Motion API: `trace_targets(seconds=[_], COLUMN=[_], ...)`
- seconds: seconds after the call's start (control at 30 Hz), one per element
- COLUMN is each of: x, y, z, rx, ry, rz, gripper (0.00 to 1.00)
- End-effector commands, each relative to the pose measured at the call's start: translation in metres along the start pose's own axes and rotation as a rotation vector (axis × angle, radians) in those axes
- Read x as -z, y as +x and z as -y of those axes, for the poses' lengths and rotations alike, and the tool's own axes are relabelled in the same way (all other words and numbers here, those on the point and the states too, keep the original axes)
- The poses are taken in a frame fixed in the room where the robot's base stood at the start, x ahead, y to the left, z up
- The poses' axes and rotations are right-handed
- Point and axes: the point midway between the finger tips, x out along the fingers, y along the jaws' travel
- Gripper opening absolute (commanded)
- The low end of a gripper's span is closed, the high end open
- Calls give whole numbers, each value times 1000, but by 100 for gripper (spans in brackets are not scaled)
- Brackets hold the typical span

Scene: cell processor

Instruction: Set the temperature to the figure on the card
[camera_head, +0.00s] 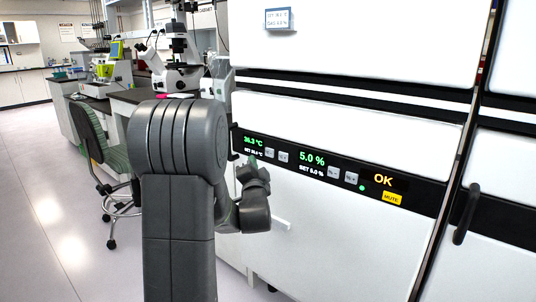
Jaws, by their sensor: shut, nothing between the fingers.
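The incubator's black control panel (420,190) runs across its white front. The green temperature readout (253,141) looks like 36.3 °C; the small set line under it is too small to read surely. Two grey temperature buttons (276,154) sit right of it. A small blue-grey card (279,19) is on the upper white door; its two lines are too small to read surely. My gripper (251,160) is shut and empty, in front of the panel just below the temperature readout. I cannot tell whether it touches the panel.
Right along the panel are a 5.0 % readout (312,159), two more grey buttons (342,175), an OK display (383,180) and a yellow MUTE button (392,198). A door handle (466,213) juts out at right. A chair (100,150) and microscope bench stand left.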

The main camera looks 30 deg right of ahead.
Motion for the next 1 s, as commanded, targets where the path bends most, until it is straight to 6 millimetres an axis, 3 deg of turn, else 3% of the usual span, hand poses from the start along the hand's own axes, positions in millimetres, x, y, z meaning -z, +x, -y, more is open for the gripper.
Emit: trace_targets(seconds=[1.0], x=[6], y=[7], z=[-4], rx=[-2], ry=[0], rz=[-1], gripper=[0])
